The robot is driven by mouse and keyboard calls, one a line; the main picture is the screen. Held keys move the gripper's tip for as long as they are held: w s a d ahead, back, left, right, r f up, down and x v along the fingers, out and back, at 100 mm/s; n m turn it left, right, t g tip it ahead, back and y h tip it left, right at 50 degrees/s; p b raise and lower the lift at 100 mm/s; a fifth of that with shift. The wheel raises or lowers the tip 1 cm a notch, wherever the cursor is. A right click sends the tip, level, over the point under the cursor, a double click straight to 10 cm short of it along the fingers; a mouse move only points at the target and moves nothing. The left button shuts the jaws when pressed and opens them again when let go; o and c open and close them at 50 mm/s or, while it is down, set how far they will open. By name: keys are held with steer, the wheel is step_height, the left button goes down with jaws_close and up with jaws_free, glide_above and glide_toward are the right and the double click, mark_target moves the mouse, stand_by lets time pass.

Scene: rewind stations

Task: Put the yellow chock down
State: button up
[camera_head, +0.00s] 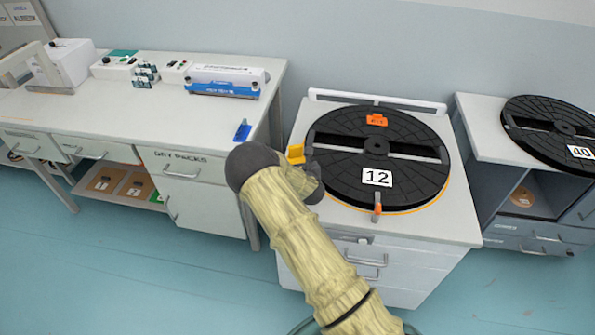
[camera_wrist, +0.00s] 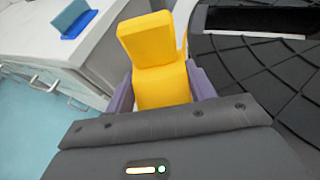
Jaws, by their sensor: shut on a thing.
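The yellow chock (camera_wrist: 158,62) is an L-shaped block. It sits between the two purple fingers of my gripper (camera_wrist: 162,92) in the wrist view, and the gripper is shut on it. In the head view the chock (camera_head: 296,153) shows at the left edge of the black round turntable marked 12 (camera_head: 345,185). My arm hides most of the gripper there. Whether the chock touches the cabinet top or the turntable, I cannot tell.
A blue chock-like piece (camera_head: 242,131) lies on the right end of the white bench (camera_head: 150,125). An orange tag (camera_head: 377,120) and an orange-tipped clip (camera_head: 377,207) are on the turntable's rim. Another turntable marked 40 (camera_head: 545,135) stands at the right.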

steer(key=shift+f, duration=1.85)
steer(key=shift+f, duration=0.1)
steer(key=o, duration=1.2)
steer(key=b+v, duration=0.1)
steer(key=v, duration=1.1)
